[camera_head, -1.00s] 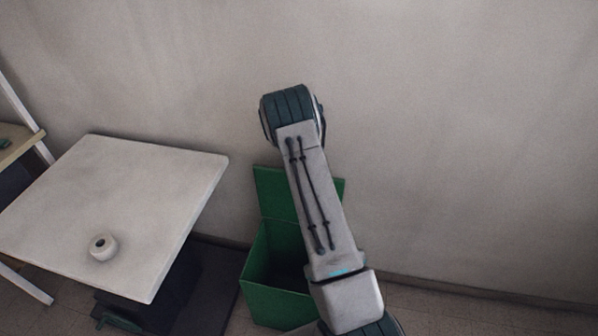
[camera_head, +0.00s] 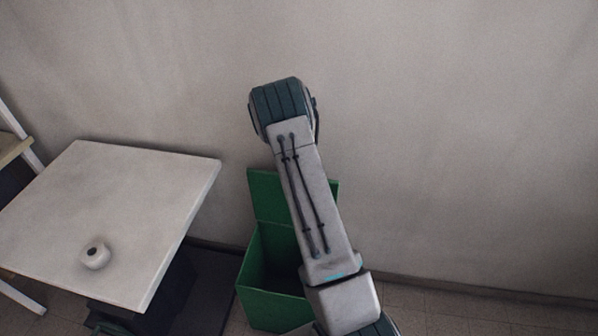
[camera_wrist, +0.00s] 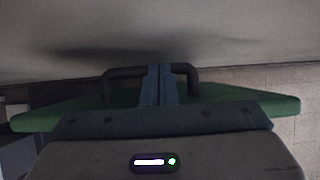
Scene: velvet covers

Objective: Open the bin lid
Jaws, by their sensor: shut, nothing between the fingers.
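The green bin (camera_head: 272,309) stands on the floor by the wall. Its green lid (camera_head: 264,196) is raised, standing up at the back, and the dark inside of the bin shows. My arm crosses in front and hides the bin's right part. In the wrist view the green lid (camera_wrist: 268,104) spans the picture, with a dark bar handle (camera_wrist: 189,77) on it. My gripper (camera_wrist: 158,70) is shut and empty, its fingers overlapping the handle's middle in the picture. I cannot tell whether they touch it. In the head view my gripper is hidden.
A pale table (camera_head: 130,180) stands left of the bin, with a small white round object (camera_head: 96,257) on it. Dark items sit under the table. The wall (camera_head: 450,150) is close behind the bin. Bare floor (camera_head: 470,312) lies at right.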

